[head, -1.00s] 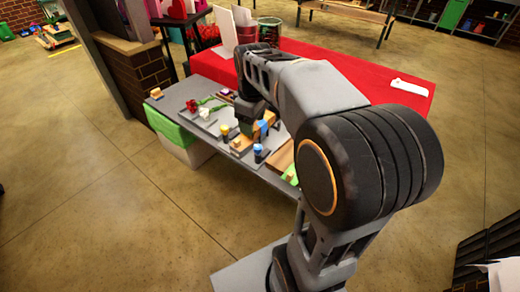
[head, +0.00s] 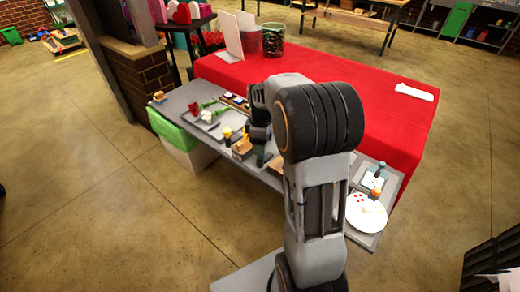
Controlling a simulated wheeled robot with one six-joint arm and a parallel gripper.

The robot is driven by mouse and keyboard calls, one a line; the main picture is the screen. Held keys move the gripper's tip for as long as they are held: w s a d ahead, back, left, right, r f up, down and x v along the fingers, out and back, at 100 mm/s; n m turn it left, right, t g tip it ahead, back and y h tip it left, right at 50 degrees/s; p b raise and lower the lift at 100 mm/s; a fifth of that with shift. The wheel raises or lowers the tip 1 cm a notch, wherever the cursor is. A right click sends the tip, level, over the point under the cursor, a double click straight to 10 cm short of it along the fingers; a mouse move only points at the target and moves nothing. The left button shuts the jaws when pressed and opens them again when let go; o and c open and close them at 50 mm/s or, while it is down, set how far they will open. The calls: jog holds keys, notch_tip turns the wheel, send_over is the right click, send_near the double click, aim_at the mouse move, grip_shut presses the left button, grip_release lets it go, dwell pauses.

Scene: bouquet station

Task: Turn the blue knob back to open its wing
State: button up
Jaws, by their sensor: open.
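My gripper (head: 262,156) is low over the grey table (head: 176,103), just right of a yellow-topped knob (head: 227,132) and an orange-brown block (head: 242,146). It shows small and dark, and my arm covers part of it. It is open. I cannot make out the blue knob or its wing; my gripper and arm cover the area where a small blue-topped piece showed earlier. I cannot tell whether my gripper touches anything.
A red-covered table (head: 390,120) stands behind, with a white card and a dark green container (head: 273,40). A round white plate (head: 366,222) with red pieces is at right. Floor in front is clear.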

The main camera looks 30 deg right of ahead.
jog(key=shift+f, duration=1.4)
jog(key=c, duration=0.9)
